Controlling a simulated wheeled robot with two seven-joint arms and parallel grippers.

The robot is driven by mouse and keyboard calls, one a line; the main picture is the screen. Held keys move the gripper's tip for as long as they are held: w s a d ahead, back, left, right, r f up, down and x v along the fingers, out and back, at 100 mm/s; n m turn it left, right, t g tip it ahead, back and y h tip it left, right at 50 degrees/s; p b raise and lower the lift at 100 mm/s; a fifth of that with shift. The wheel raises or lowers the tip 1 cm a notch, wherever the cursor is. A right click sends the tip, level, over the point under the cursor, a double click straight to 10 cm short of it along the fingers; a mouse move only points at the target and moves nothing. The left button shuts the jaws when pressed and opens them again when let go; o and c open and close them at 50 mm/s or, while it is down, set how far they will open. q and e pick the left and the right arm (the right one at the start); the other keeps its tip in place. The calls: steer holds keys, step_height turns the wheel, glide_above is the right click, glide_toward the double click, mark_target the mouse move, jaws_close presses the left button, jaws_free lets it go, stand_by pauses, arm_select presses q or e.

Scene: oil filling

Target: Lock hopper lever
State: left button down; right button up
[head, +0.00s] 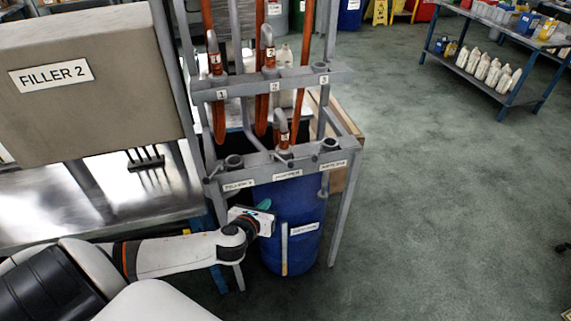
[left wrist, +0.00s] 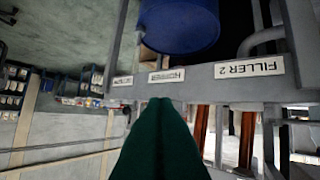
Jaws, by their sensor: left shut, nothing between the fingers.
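The grey pipe rack (head: 262,178) stands in the middle of the head view, with labelled sockets along its front rail. The hopper label (head: 287,175) is in the middle of that rail; it shows upside down in the left wrist view (left wrist: 166,75). An orange hose with a grey coupling tagged 3 (head: 283,132) ends at the middle socket. I cannot clearly make out the hopper lever among the grey parts there. My left gripper (head: 266,205) has green fingers, shut and empty, just below and in front of the rail; its fingertips (left wrist: 160,104) point toward the hopper label. My right gripper is not in view.
A blue barrel (head: 285,215) stands under the rack. The Filler 2 machine (head: 85,80) and a metal table (head: 60,205) are at the left. Couplings 1 (head: 214,62) and 2 (head: 269,58) sit on the upper rail.

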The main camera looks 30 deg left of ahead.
arm_select(q)
step_height(320, 180, up, 3)
steer(key=m, duration=0.2)
steer(key=p, duration=0.2)
glide_toward(291, 167)
steer(key=f+x, duration=0.1)
steer(key=x, duration=0.6)
steer(key=shift+s+a+n+t, duration=0.2)
steer(key=shift+s+n+t, duration=0.1)
steer(key=shift+s, duration=0.05)
steer(key=shift+w+d+r+n+y+p, duration=0.1)
steer(key=shift+w+r+n+y+p, duration=0.05)
steer(key=shift+w+n+y+p, duration=0.2)
steer(key=shift+w+d+r+n+y+p, duration=0.15)
steer(key=shift+w+n+y+p, duration=0.1)
steer(key=shift+w, duration=0.25)
steer(key=shift+d+r+y, duration=0.1)
steer(key=shift+y, duration=0.2)
